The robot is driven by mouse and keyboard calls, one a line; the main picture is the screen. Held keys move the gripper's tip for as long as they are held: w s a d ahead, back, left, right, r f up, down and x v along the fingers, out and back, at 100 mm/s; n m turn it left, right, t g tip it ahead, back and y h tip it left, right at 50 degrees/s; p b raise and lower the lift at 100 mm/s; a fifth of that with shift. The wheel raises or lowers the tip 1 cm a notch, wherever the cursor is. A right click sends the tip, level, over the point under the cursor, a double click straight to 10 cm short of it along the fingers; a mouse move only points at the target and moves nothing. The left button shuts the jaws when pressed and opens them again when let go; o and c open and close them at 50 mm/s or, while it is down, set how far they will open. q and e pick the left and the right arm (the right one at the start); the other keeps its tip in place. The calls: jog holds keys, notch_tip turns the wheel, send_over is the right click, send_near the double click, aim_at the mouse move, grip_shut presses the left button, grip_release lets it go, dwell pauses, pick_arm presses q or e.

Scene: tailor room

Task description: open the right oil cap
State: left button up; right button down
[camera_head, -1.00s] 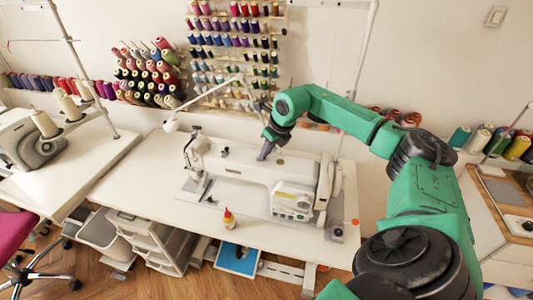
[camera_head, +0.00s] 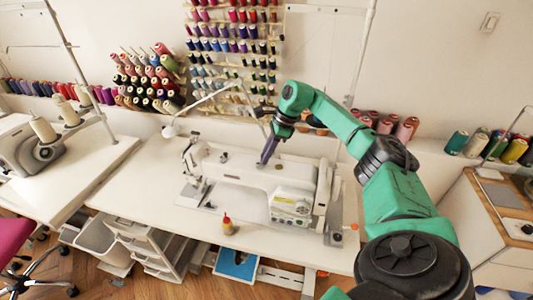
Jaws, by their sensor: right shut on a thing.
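The white sewing machine (camera_head: 285,177) stands on the white table. My right arm comes in from the right, and its gripper (camera_head: 263,166) points down at the top of the machine's body, near its middle. The purple-grey fingers are shut on the right oil cap, which is too small and too covered by them to make out. I cannot tell whether the cap is clear of its hole. A small dark cap (camera_head: 223,157) shows on the machine top, left of the gripper. My left gripper is not in view.
A small yellow bottle with a red tip (camera_head: 228,225) stands at the table's (camera_head: 150,190) front edge. A white lamp arm (camera_head: 205,103) reaches over the table behind the machine. Racks of thread spools (camera_head: 235,50) cover the wall. The table is clear left of the machine.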

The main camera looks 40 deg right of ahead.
jog(key=shift+w+r+n+g, duration=0.15)
jog(key=shift+n+g, duration=0.25)
jog(key=shift+n, duration=0.8)
jog(key=shift+y, duration=0.3)
jog(key=c, duration=0.8)
grip_release()
jog(key=v, duration=1.4)
jog(key=shift+w+r, duration=0.1)
jog(key=shift+r, duration=0.15)
jog(key=shift+d, duration=0.1)
